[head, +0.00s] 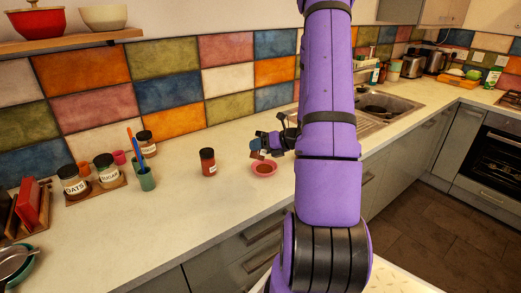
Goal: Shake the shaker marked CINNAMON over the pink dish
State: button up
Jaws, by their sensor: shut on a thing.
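The pink dish (264,169) stands on the counter left of my arm, with something brown in it. My gripper (268,144) is just above the dish and is shut on a small shaker (257,151). The shaker is dark, partly covered by the fingers, and looks tilted over the dish. Its marking is too small to read, so I cannot tell if it says CINNAMON. A red-brown jar with a black lid (208,163) stands upright to the left of the dish, its label unreadable.
Jars marked OATS (72,183) and SUGAR (107,170) stand on a board at the left. A green cup with a blue utensil (146,179) and another dark-lidded jar (147,143) are near them. The counter in front of the dish is clear.

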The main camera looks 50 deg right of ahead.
jog(key=n+h, duration=0.1)
jog(key=r+n+h, duration=0.1)
jog(key=shift+r+n+t, duration=0.15)
jog(key=shift+n+t, duration=0.15)
jog(key=shift+n, duration=0.1)
jog(key=shift+r+n+t+h, duration=0.4)
jog(key=shift+n+h, duration=0.6)
jog(key=shift+w+a, duration=0.1)
